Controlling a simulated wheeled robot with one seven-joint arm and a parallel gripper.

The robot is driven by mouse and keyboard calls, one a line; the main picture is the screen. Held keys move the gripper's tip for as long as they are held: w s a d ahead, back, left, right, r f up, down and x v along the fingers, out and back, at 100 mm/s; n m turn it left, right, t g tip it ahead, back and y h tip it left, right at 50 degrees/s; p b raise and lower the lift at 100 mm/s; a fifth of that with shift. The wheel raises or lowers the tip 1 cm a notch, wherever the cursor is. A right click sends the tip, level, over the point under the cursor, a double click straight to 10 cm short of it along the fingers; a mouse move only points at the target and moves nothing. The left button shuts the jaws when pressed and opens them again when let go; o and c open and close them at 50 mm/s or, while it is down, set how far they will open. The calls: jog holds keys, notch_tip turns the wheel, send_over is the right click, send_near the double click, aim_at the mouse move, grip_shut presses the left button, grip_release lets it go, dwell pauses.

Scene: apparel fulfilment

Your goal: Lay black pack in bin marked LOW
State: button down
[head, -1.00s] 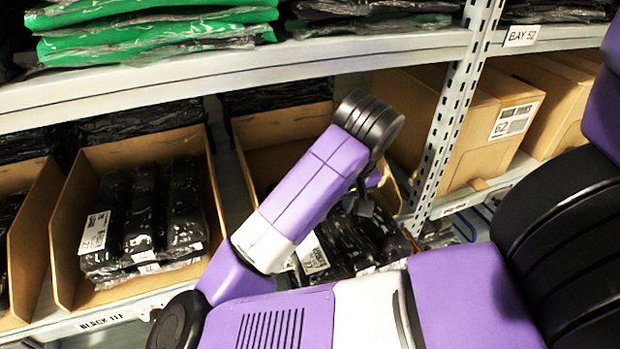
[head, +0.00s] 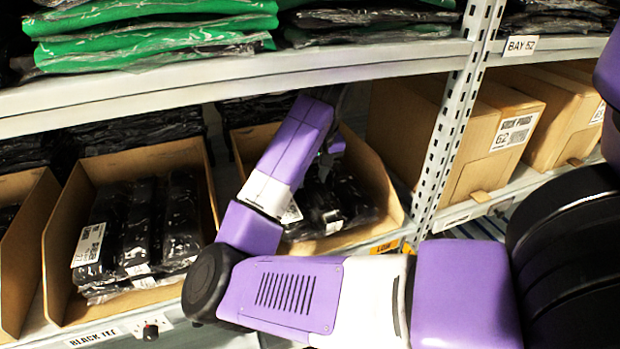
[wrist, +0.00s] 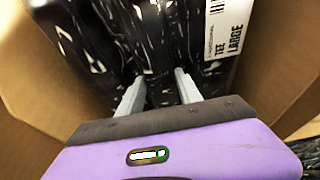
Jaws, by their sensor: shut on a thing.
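My gripper (wrist: 158,84) is shut on a black pack (wrist: 155,45), whose shiny wrapped folds show between and beyond the two fingers in the wrist view. A white label reading TEE LARGE (wrist: 222,35) lies on the black wrapping at right. In the head view the black pack (head: 342,200) is within the open cardboard bin above the yellow LOW tag (head: 386,246). The bin (head: 375,228) has its walls on both sides of the pack. Whether the pack touches the bin floor I cannot tell.
A bin of black packs (head: 56,240) stands to the left, above a BLACK TEE tag (head: 95,338). A perforated upright (head: 447,140) and closed-looking cardboard boxes (head: 490,135) are to the right. The upper shelf edge (head: 230,82) runs above my arm.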

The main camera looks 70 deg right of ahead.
aim_at(331, 211)
jog(key=shift+w+d+f, duration=0.2)
jog(key=shift+w+d, duration=0.1)
jog(key=shift+w, duration=0.05)
jog(key=shift+f, duration=0.5)
jog(key=shift+s, duration=0.1)
jog(key=shift+f, duration=0.2)
jog(key=c, duration=0.8)
grip_release()
jog(key=shift+r, duration=0.15)
jog(key=shift+r, duration=0.2)
jog(key=s+a, duration=0.2)
jog(key=a, duration=0.1)
jog(key=s+a, duration=0.6)
jog(key=shift+a+r, duration=0.25)
jog(key=shift+r, duration=0.15)
